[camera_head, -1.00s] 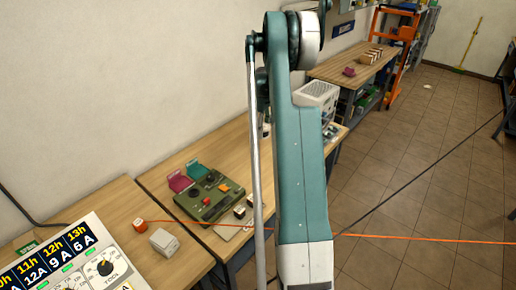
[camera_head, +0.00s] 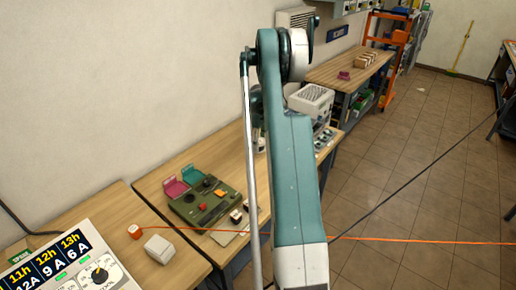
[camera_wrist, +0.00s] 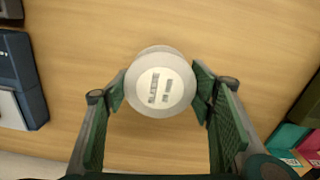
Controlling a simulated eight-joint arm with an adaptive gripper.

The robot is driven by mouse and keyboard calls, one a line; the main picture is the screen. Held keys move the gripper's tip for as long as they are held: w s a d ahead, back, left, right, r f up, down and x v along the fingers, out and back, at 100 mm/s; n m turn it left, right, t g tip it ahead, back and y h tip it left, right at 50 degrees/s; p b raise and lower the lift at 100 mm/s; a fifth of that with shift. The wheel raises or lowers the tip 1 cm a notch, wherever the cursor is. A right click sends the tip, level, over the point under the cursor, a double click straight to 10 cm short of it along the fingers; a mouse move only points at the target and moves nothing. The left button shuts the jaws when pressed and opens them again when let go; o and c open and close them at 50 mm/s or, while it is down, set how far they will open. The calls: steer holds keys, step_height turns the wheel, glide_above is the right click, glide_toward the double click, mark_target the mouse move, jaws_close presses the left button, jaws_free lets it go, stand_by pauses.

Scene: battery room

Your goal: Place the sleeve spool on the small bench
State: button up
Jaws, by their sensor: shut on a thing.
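The sleeve spool (camera_wrist: 161,82) is a pale, round piece with dark marks on its flat face. In the wrist view my gripper (camera_wrist: 160,90) is shut on it, with a green finger pad on each side. The spool is over a light wooden surface; I cannot tell whether it touches the wood. In the head view my arm hides the gripper and spool. Wooden benches run along the wall: a near one (camera_head: 98,213), a middle one (camera_head: 228,151) and a far one (camera_head: 328,69). I cannot tell which is the small bench.
A green control unit (camera_head: 205,205) with pink and teal trays sits on the middle bench. A white box (camera_head: 159,249) and an orange-white piece (camera_head: 135,231) are on the near bench. An orange cable (camera_head: 400,239) and a dark cable (camera_head: 420,178) cross the floor side.

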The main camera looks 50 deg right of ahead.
steer(key=shift+f, duration=1.45)
steer(key=shift+f, duration=0.15)
steer(key=o, duration=1)
step_height(320, 180, up, 12)
steer(key=shift+r+p, duration=0.2)
steer(key=shift+p, duration=0.15)
